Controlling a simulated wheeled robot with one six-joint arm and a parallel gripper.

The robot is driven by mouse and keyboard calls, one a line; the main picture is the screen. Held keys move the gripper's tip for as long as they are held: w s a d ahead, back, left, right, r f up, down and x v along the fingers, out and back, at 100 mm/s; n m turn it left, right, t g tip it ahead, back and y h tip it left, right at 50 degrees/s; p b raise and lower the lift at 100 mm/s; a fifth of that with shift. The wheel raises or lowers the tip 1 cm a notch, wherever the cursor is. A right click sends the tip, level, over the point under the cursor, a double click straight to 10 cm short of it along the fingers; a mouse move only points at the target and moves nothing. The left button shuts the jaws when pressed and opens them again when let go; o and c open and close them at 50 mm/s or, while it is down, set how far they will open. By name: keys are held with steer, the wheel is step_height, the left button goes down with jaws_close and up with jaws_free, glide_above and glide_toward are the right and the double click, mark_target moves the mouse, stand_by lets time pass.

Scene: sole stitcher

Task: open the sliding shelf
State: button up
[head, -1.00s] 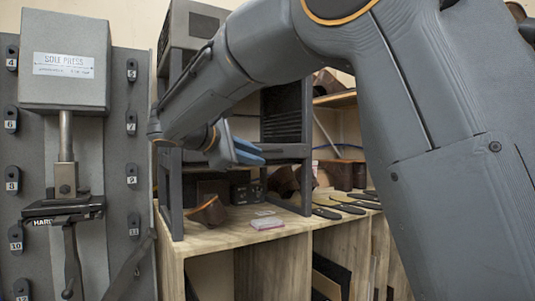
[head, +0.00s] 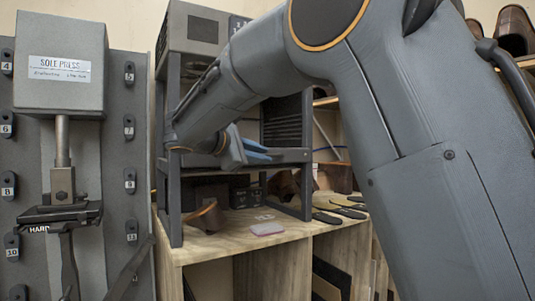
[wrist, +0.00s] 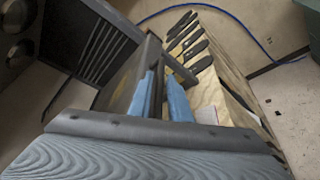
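The sliding shelf (head: 291,155) is a thin dark grey board in a dark metal rack on the wooden bench. My gripper (head: 258,153) has blue fingers and is at the shelf's front, level with the board. In the wrist view its two blue fingers (wrist: 160,90) stand apart, with a dark narrow edge of the rack or shelf between them. I see no clear grip on that edge. My gripper's body hides part of the shelf front and its left end.
The rack's front left post (head: 175,199) stands close to my wrist. The sole press (head: 60,75) stands at the left.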

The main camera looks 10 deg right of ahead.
steer(key=shift+p+x, duration=0.4)
steer(key=shift+x, duration=1.15)
steer(key=shift+c, duration=0.3)
jaws_close()
